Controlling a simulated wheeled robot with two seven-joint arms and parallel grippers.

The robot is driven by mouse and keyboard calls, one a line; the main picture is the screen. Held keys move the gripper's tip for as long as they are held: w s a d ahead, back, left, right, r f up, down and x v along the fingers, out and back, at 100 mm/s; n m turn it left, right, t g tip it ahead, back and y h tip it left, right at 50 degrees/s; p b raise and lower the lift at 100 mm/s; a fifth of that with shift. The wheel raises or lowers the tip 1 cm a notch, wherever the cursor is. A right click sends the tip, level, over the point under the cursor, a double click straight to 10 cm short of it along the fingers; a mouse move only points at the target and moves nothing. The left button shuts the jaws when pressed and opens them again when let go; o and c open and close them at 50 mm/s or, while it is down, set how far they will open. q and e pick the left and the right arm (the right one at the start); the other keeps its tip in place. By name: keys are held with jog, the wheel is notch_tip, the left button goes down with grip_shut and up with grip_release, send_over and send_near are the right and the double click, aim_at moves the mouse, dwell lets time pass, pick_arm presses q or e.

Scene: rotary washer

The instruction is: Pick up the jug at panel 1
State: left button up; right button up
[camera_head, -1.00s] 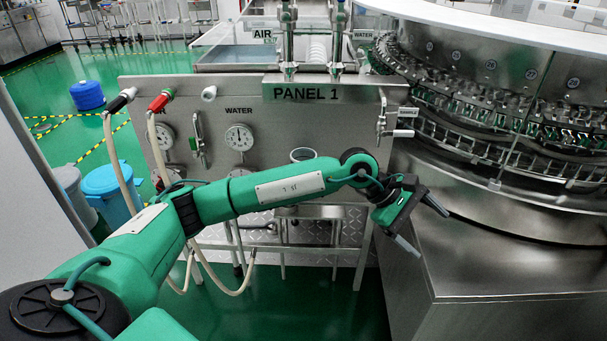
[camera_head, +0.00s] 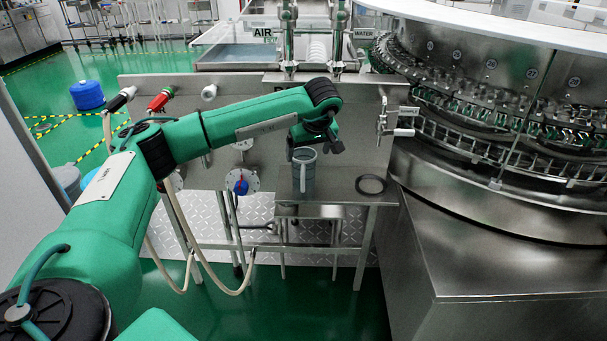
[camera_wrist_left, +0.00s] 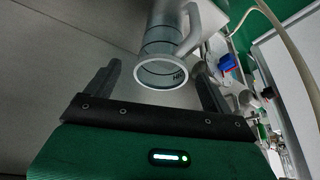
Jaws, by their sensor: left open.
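The jug (camera_head: 304,172) is a grey, translucent vessel with a side handle. It stands on the small steel shelf at the front of panel 1 (camera_head: 350,110). In the left wrist view the jug (camera_wrist_left: 165,50) shows its round rim and handle, roughly in line with the space between the fingers. My left gripper (camera_wrist_left: 160,85) is open, with one finger on each side of the jug's near end; I cannot tell whether either touches. My right gripper is in neither view.
A dark ring (camera_head: 371,184) lies on the shelf right of the jug. A blue valve handle (camera_head: 241,187) is on the left, with hoses hanging below. The round washer (camera_head: 490,190) stands at the right.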

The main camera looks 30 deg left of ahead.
pick_arm(q)
jog(key=shift+x, duration=1.25)
jog(key=x, duration=0.5)
jog(key=shift+s+d+f, duration=0.1)
jog(key=shift+s+f, duration=0.15)
jog(key=shift+s, duration=0.1)
jog(key=shift+r, duration=0.1)
jog(key=c, duration=1.1)
